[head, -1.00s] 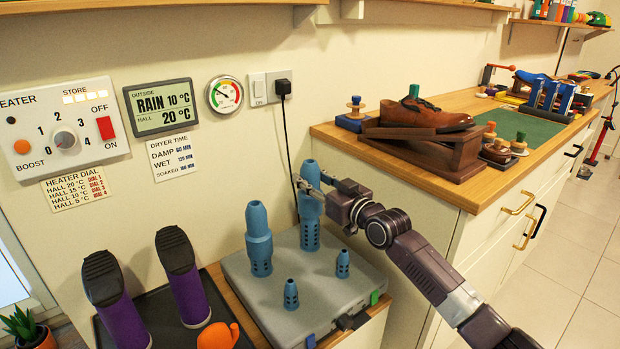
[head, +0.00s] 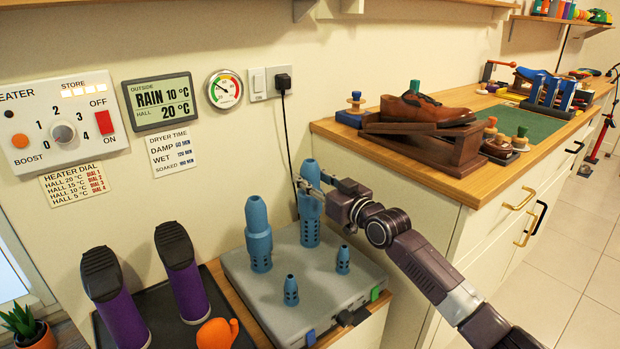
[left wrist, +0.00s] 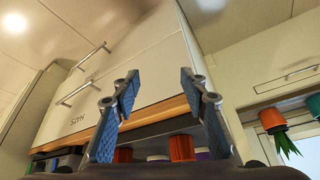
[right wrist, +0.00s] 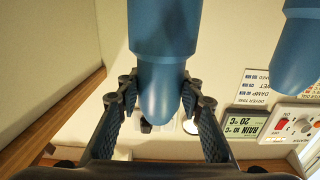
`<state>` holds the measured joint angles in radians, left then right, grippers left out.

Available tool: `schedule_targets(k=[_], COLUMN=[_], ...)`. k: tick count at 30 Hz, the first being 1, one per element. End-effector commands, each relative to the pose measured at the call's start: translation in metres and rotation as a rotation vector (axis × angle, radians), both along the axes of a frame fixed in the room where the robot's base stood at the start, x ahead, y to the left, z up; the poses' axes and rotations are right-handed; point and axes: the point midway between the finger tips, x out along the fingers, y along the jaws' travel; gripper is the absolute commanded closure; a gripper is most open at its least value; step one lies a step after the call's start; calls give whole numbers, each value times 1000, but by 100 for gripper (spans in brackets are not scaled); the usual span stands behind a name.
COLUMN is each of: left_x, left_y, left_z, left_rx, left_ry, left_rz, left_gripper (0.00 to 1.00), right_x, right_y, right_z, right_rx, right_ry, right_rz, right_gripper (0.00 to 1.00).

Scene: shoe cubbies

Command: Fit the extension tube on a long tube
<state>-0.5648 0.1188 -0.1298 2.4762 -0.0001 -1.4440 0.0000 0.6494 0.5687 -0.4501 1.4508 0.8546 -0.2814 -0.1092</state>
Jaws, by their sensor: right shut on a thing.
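The extension tube (head: 310,203), blue with a narrow tip, stands upright at the back of the grey dryer box, over a long tube with holes (head: 310,233). I cannot tell how far down it sits. My right gripper (head: 316,184) is shut on its narrow upper part. In the right wrist view, which is upside down, the extension tube (right wrist: 165,45) has its tip between the fingers (right wrist: 160,100). A similar tall blue tube (head: 259,232) stands to its left. My left gripper (left wrist: 158,92) is open and empty in the left wrist view and outside the head view.
The grey dryer box (head: 325,285) also carries two short blue nozzles (head: 291,290) (head: 342,260) in front. Purple boots (head: 184,280) stand on a dark tray at left. A wooden counter (head: 350,131) with a brown shoe (head: 427,108) is close on the right.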

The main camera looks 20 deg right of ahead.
Motion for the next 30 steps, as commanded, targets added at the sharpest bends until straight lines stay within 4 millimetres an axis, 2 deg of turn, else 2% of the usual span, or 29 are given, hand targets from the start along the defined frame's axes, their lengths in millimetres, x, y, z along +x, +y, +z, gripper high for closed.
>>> schedule_targets(k=[30], left_x=[21], left_y=[-8], left_z=[6], left_rx=[-21], left_ry=[-89], left_rz=[-8], left_gripper=[60], right_x=[0], right_y=[0], right_z=[-6], right_rx=[0], right_ry=[0], right_rz=[0], right_gripper=[90])
